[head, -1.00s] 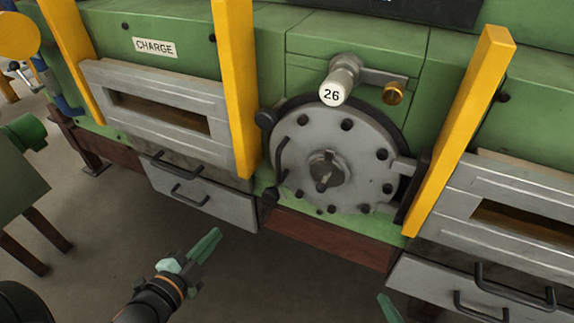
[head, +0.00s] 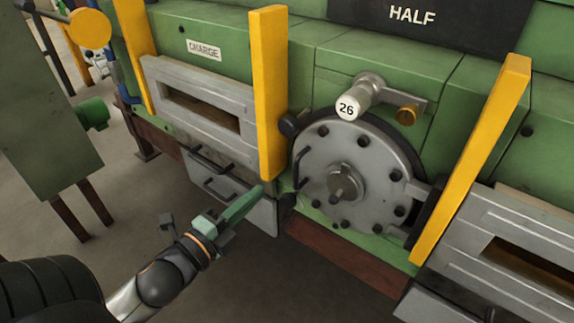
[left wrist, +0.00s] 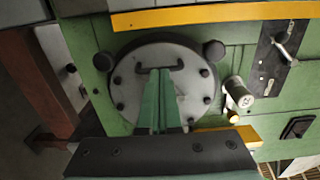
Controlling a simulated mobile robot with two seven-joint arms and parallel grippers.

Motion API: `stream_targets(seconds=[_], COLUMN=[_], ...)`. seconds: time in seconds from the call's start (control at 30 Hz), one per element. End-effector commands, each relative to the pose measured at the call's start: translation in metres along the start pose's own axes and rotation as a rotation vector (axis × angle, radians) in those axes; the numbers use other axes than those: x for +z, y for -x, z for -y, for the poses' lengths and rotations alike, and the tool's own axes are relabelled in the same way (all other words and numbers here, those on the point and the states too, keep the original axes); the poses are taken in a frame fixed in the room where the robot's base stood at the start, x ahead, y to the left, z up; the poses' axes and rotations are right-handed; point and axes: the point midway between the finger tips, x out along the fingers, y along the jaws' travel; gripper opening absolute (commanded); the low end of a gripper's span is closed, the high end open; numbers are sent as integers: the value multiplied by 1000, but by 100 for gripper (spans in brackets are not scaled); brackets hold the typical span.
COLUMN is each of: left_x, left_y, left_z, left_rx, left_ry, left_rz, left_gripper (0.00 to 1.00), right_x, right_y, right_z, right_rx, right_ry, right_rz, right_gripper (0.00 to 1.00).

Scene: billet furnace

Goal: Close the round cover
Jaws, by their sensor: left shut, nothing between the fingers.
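The round cover (head: 350,160) is a grey bolted disc with a central hub, on the green furnace front in the head view. Its hinge is at the right and a dark bar handle (head: 301,166) is at its left edge. A dark rim shows behind its upper right edge; I cannot tell whether it sits fully flush. My left gripper (head: 261,189) is shut and empty, its green fingers pointing at the cover's left side, apparently short of the handle. In the left wrist view the shut fingers (left wrist: 160,75) overlap the cover (left wrist: 197,88), with their tips near the handle (left wrist: 160,68).
Yellow posts (head: 268,90) (head: 475,160) stand on both sides of the cover. A lever with a white knob marked 26 (head: 347,106) is above it. Dark round knobs (head: 289,124) are at its left edge.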

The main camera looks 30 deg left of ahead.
Motion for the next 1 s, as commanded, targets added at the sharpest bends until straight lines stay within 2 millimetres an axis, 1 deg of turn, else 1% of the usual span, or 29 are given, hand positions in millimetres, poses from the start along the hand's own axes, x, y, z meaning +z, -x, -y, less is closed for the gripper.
stream_targets(seconds=[0.03, 0.1, 0.6, 0.8, 1.0], left_x=[0, 0, 0, 0, 0], left_y=[-9, -19, -89, -105, -110], left_z=[2, 2, 1, 0, -1], left_rx=[-4, -3, -1, 1, 2], left_ry=[-1, -1, 1, 0, 1], left_rz=[-1, -1, 1, 1, 0], left_gripper=[0, 0, 0, 0, 0], right_x=[-2, -4, -11, -13, -13], right_y=[2, 3, 10, 11, 11], right_z=[0, 0, 1, 1, 1], right_rx=[0, 0, -1, -1, -1], right_ry=[-1, -1, -2, -2, -2], right_rz=[0, -1, -1, -1, -1], right_gripper=[0, 0, 0, 0, 0])
